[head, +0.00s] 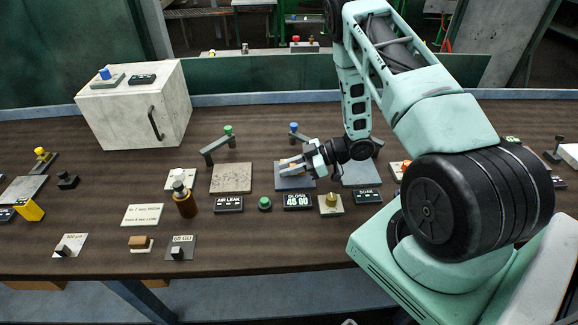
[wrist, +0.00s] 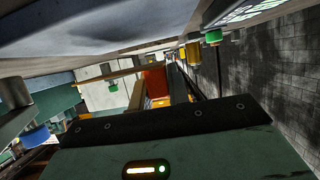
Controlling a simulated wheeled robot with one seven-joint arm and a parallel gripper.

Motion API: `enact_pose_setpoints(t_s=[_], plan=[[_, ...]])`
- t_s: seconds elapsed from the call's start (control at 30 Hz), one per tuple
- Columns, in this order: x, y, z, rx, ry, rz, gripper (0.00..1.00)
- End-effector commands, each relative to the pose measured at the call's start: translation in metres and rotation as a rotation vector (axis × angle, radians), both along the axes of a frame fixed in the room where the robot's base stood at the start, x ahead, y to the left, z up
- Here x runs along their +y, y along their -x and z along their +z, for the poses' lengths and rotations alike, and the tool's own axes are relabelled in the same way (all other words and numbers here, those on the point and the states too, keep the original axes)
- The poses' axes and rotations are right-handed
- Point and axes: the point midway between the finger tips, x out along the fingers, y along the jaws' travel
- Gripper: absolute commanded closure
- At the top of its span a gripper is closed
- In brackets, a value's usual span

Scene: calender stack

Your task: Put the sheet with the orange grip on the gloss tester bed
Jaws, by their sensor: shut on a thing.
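The gloss tester bed (head: 293,184) is a blue-grey plate in the middle of the bench, behind a dark display (head: 297,201) reading GLOSS 45 GU. My gripper (head: 290,165) is low over this bed, its fingers pointing left. It is shut on the orange grip, which shows between the fingers in the wrist view (wrist: 154,82) as a red-orange block. The sheet below the grip is mostly hidden by the fingers, and I cannot tell its edges from the bed or whether it touches the bed.
A stone-like plate (head: 231,178) lies left of the bed, and a pale blue plate (head: 360,174) lies right. Posts with green (head: 228,130) and blue (head: 293,127) knobs stand behind. A brown bottle (head: 185,200) and a white cabinet (head: 135,110) are to the left.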

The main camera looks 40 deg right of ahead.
Motion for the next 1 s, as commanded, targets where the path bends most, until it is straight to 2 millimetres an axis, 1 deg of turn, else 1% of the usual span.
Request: enact_pose_setpoints(t_s=[0.17,0.57,0.67,0.7,0.73,0.77,1.0], plan=[[0.000,0.000,0.000,0.000,0.000,0.000,1.00],[0.000,0.000,-0.012,0.000,0.000,0.000,1.00],[0.000,0.000,-0.012,0.000,0.000,0.000,1.00],[0.000,0.000,-0.012,0.000,0.000,0.000,0.74],[0.000,0.000,-0.012,0.000,0.000,0.000,0.66],[0.000,0.000,-0.012,0.000,0.000,0.000,0.61],[0.000,0.000,-0.011,0.000,0.000,0.000,0.61]])
